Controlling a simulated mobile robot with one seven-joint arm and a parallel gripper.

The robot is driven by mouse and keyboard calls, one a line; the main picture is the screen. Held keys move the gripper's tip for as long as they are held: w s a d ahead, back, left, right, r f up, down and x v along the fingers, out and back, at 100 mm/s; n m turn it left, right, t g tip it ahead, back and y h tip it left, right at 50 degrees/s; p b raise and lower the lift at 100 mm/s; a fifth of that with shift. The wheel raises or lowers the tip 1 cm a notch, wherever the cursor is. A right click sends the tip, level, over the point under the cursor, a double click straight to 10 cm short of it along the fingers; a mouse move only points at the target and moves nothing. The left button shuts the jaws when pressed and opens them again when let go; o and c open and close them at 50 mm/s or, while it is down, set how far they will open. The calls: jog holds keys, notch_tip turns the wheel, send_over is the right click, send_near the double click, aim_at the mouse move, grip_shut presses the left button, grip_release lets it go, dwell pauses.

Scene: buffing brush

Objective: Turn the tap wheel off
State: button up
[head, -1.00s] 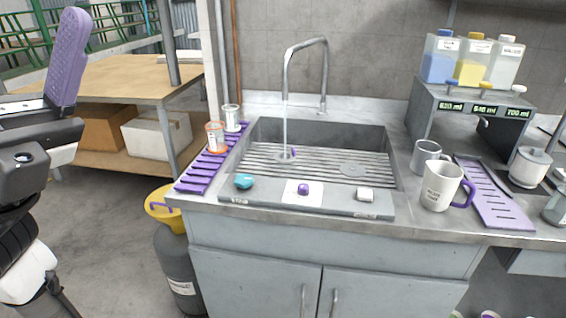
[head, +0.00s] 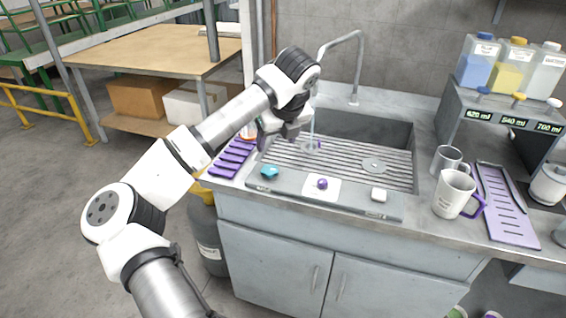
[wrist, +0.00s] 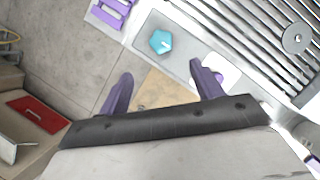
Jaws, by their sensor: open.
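A teal lobed wheel (head: 269,172), which looks like the tap wheel, sits at the left end of the sink's front ledge. In the wrist view the wheel (wrist: 160,41) is beyond my fingertips and roughly centred between their lines. The curved metal tap (head: 359,65) stands behind the sink, and a stream of water (head: 312,122) runs from it. My gripper (wrist: 164,80) is open and empty, its two purple fingers apart. In the head view it hangs above the left side of the sink, behind and above the wheel, and my arm hides part of the tap.
A purple knob (head: 322,184) on a white plate and a small white block (head: 379,194) share the ledge. A purple slatted rack (head: 232,158) lies left of the sink.

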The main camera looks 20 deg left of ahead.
aim_at(270, 169)
jog(key=p+x, duration=0.4)
jog(key=x, duration=0.9)
jog(key=shift+s+d, duration=0.1)
jog(key=shift+d, duration=0.05)
jog(key=c, duration=1)
